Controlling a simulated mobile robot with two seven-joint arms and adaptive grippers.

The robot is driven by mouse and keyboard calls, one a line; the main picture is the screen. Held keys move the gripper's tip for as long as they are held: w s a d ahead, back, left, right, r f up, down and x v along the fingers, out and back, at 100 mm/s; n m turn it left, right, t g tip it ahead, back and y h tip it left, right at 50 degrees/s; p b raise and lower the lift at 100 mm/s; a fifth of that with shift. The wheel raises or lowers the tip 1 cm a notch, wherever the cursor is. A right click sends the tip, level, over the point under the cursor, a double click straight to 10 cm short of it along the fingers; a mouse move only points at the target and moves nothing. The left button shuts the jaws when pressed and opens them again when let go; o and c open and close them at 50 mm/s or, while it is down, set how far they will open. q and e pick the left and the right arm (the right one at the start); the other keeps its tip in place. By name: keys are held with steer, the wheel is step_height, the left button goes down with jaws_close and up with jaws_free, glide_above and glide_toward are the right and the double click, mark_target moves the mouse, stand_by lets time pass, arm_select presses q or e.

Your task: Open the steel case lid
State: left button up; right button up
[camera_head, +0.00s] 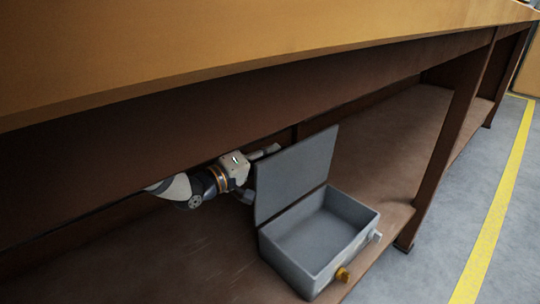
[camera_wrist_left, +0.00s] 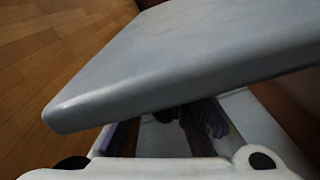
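The steel case (camera_head: 357,222) is a grey box on the brown lower shelf, with its inside visible and empty. Its lid (camera_head: 296,172) stands up, roughly upright, along the left side of the box. My left gripper (camera_head: 254,174) is at the left, outer side of the lid, and the lid partly hides its fingertips. In the left wrist view the lid (camera_wrist_left: 190,60) crosses as a big grey slab in front of the fingers. The fingers (camera_wrist_left: 165,133) show below it, spread apart with nothing visible between them. I cannot tell whether they touch the lid. My right gripper is not in view.
A brass-coloured latch (camera_head: 342,274) and a pale one (camera_head: 375,236) are on the case's front. The orange-brown tabletop (camera_head: 200,40) hangs over the shelf (camera_head: 190,262). A brown post (camera_head: 445,140) stands right of the case. Bare shelf lies left of it.

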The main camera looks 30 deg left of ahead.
arm_select(q)
steer(key=shift+f, duration=0.2)
steer(key=v, duration=1.2)
steer(key=shift+d, duration=0.2)
steer(key=shift+r, duration=0.15)
